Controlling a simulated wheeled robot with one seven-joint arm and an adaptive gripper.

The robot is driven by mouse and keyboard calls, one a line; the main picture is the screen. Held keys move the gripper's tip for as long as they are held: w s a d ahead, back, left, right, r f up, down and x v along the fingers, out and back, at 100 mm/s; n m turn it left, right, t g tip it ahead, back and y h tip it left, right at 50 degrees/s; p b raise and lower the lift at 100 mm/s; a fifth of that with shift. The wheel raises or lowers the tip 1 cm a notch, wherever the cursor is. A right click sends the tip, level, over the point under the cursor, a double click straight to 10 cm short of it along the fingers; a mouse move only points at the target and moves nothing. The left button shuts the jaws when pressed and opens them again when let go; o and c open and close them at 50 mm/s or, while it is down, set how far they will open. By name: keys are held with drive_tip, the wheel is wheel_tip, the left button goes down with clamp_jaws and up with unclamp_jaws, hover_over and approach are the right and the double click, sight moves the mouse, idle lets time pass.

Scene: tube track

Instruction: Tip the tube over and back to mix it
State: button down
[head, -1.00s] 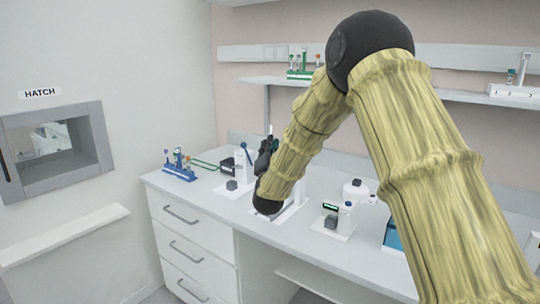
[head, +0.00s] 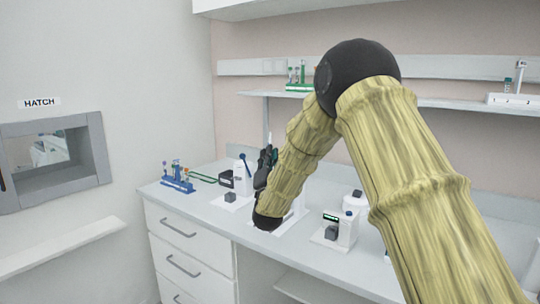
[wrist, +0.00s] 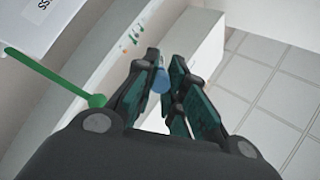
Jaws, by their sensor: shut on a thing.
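My gripper (head: 264,166) is over the bench, left of the picture's middle in the head view. In the wrist view my gripper (wrist: 163,88) has its dark green finger pads close together around a small tube, of which the blue end (wrist: 160,80) shows between the fingertips. The rest of the tube is hidden by the fingers, so its tilt is hard to tell.
A blue rack (head: 177,180) with several tubes stands at the bench's left end. A small device (head: 335,230) with a green display stands right of my arm.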

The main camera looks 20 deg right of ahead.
drive_tip(key=shift+r+g+p, duration=0.3)
drive_tip(key=shift+g+p, duration=0.1)
drive_tip(key=shift+p, duration=0.4)
drive_tip(key=g+p, duration=0.1)
drive_tip(key=p, duration=0.1)
drive_tip(key=shift+s+r+y+p, duration=0.1)
drive_tip(key=shift+r+y+p, duration=0.1)
drive_tip(key=shift+y+p, duration=0.2)
drive_tip(key=g+p, duration=0.2)
drive_tip(key=p, duration=0.2)
drive_tip(key=r+g+y+p, duration=0.1)
drive_tip(key=g+p, duration=0.1)
drive_tip(key=p, duration=0.3)
drive_tip(key=shift+s+a, duration=0.1)
drive_tip(key=g+p, duration=0.1)
drive_tip(key=p, duration=0.2)
drive_tip(key=g+y+p, duration=0.1)
drive_tip(key=g+p, duration=0.1)
drive_tip(key=p, duration=0.2)
drive_tip(key=shift+r, duration=0.35)
drive_tip(key=shift+g+p, duration=0.4)
drive_tip(key=shift+p, duration=0.8)
